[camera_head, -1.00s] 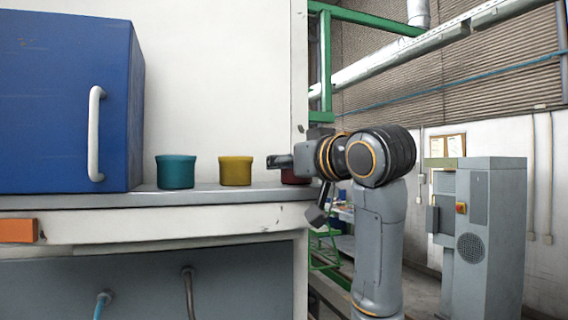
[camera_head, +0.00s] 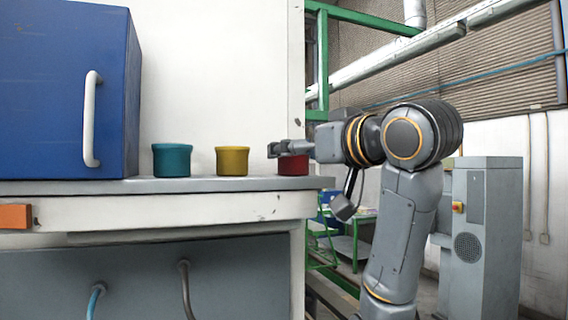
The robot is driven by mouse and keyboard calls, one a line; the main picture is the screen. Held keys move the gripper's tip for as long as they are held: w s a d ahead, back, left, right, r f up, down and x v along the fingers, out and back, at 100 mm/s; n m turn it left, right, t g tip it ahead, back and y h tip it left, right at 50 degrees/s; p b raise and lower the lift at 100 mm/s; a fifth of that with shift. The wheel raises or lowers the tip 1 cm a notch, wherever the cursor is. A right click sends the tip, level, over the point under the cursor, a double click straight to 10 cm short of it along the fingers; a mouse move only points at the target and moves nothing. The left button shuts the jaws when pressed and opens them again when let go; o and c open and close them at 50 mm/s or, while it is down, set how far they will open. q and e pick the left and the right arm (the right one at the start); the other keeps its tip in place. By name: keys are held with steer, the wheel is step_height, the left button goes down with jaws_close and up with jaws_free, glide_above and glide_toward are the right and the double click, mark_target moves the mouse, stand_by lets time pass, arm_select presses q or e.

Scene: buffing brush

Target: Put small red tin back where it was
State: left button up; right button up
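The small red tin (camera_head: 293,166) stands near the right end of the grey shelf (camera_head: 225,184), and its upper part is partly hidden. My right gripper (camera_head: 274,150) comes in from the right at the tin's rim height, its tip reaching just left of the tin. I cannot tell whether its fingers are open, shut or touching the tin. A yellow tin (camera_head: 232,161) and a teal tin (camera_head: 172,160) stand in a row to the left. My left gripper is not in view.
A blue cabinet (camera_head: 55,90) with a white handle (camera_head: 91,118) stands at the left on the shelf. The shelf ends just right of the red tin. A grey machine (camera_head: 485,230) stands on the floor at the right. Bare shelf lies between the tins.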

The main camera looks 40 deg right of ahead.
steer(key=s+b, duration=0.1)
steer(key=s, duration=0.5)
steer(key=shift+a+r, duration=0.15)
stand_by(0.3)
